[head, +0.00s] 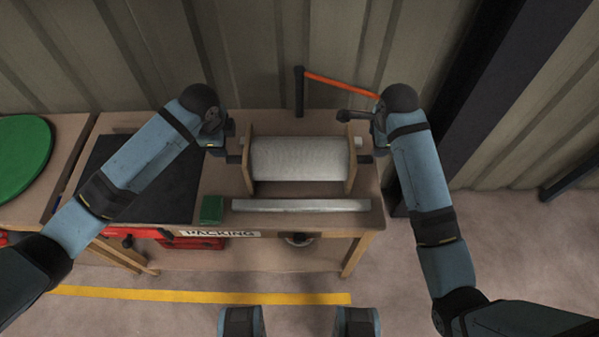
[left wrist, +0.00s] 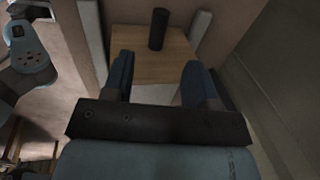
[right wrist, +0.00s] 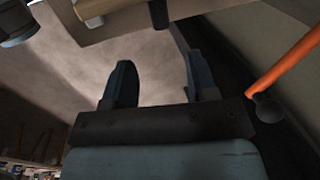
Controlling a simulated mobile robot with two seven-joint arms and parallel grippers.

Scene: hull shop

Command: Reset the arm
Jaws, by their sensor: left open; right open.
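My left gripper (head: 228,142) is at the left end of the roll stand, beside its wooden side plate. The left wrist view shows its two fingers (left wrist: 160,68) apart with nothing between them, the wooden plate (left wrist: 150,68) and a dark axle end (left wrist: 158,28) ahead. My right gripper (head: 364,132) is near the stand's right end. The right wrist view shows its fingers (right wrist: 160,72) apart and empty, with part of the stand (right wrist: 100,8) at the top edge. The pale grey roll (head: 300,158) lies between the two side plates.
An orange bar (head: 340,84) runs from a black post (head: 299,92) to beside my right wrist; it also shows close in the right wrist view (right wrist: 285,68). A silver bar (head: 300,205) and green block (head: 211,209) lie on the bench (head: 375,215). A dark mat (head: 135,190) lies left.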

